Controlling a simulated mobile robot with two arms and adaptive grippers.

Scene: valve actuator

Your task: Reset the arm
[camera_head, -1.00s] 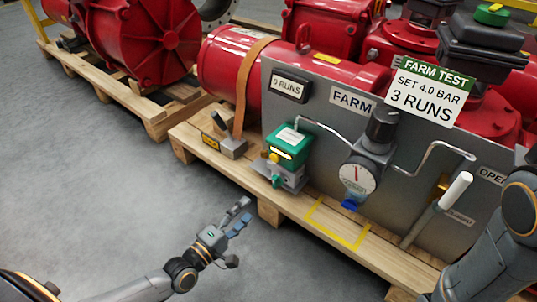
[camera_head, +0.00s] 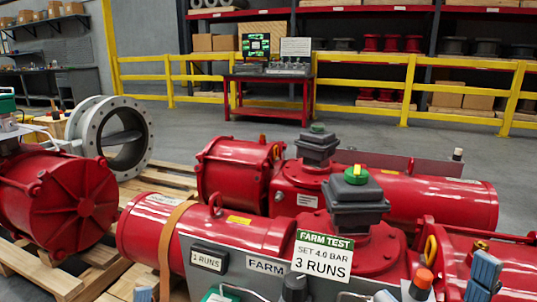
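The red actuator (camera_head: 205,231) lies across the lower middle of the head view, with a grey panel (camera_head: 234,265) along its front. A "FARM TEST, SET 4.0 BAR, 3 RUNS" card (camera_head: 323,255) and a small runs plate (camera_head: 207,260) show there; the plate's figure is too small to read surely. The green box (camera_head: 216,296) and dark regulator top (camera_head: 295,287) are cut off by the lower edge. A blue-grey fingertip of my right gripper (camera_head: 483,275) shows at lower right. A tip that looks like my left gripper's (camera_head: 143,293) shows at lower left. Their openings cannot be judged.
More red actuators stand on wooden pallets (camera_head: 62,268) at left and behind. A flanged valve (camera_head: 112,135) is at left. Yellow railing (camera_head: 375,83), a red cart (camera_head: 268,98) and shelves are farther back. Grey floor is open between.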

